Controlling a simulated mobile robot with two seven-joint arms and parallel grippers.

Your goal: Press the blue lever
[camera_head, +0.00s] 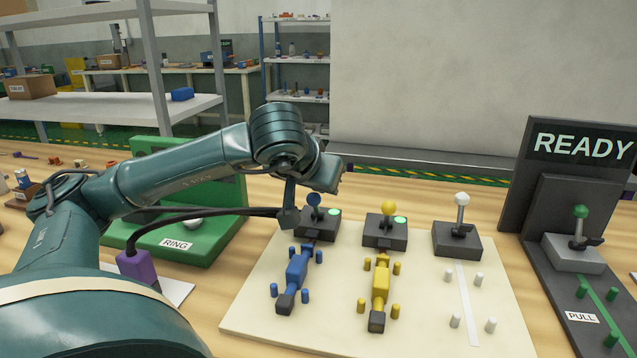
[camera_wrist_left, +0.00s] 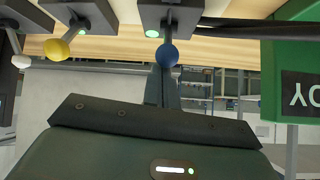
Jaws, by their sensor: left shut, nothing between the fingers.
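The blue lever (camera_head: 314,199) has a round blue knob and stands on a dark box with a lit green lamp at the back of the pale board. In the left wrist view the blue knob (camera_wrist_left: 167,55) is close, just beyond the tips of my fingers. My left gripper (camera_head: 289,217) is shut and empty, just left of the blue lever in the head view. Its narrow fingers (camera_wrist_left: 166,82) line up with the knob in the wrist view. I cannot tell whether they touch it. My right gripper is not in view.
A yellow lever (camera_head: 388,208) and a white lever (camera_head: 462,199) stand to the right on the board (camera_head: 420,300). Further right is a dark READY panel (camera_head: 585,145) with a green lever. A green RING stand (camera_head: 215,235) and a purple block (camera_head: 139,267) are at left.

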